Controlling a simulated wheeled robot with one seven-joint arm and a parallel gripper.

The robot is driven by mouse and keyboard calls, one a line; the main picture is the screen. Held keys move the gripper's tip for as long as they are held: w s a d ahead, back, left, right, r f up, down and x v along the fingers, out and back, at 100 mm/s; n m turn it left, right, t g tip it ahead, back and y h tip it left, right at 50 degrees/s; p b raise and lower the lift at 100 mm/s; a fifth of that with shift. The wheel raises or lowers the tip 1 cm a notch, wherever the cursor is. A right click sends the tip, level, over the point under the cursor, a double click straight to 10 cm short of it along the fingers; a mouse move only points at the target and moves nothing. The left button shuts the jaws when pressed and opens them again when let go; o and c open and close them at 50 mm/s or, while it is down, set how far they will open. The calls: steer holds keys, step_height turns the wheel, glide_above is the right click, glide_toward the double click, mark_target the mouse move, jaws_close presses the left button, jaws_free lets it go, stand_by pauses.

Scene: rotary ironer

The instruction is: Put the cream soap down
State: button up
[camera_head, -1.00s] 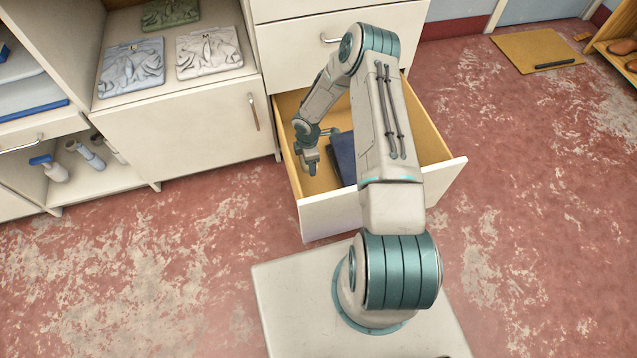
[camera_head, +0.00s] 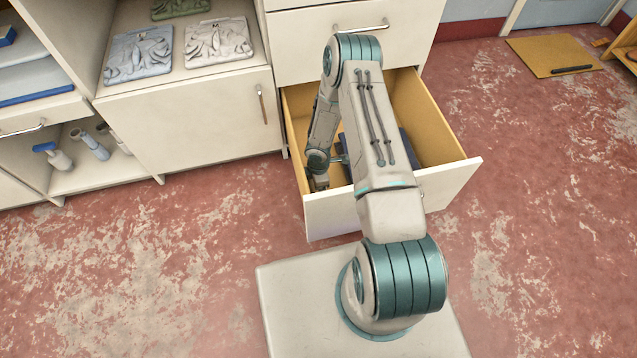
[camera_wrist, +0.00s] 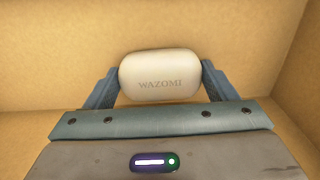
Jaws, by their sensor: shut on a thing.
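The cream soap (camera_wrist: 160,76) is a rounded, pale bar marked "WAZOMI", seen in the wrist view between the two fingers of my gripper (camera_wrist: 160,82). The fingers press on its left and right ends. Tan drawer walls and floor surround it; I cannot tell whether the soap touches the floor. In the head view my gripper (camera_head: 320,182) is low inside the open drawer (camera_head: 336,214), at its front left. The soap is not discernible there.
A dark blue folded item (camera_head: 407,146) lies in the drawer, partly hidden behind my arm. A white cabinet (camera_head: 195,122) stands left of the drawer. Red, worn floor is open around the drawer.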

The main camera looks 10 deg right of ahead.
steer(key=shift+f, duration=0.1)
steer(key=shift+f, duration=0.15)
steer(key=o, duration=1)
steer(key=shift+r, duration=0.2)
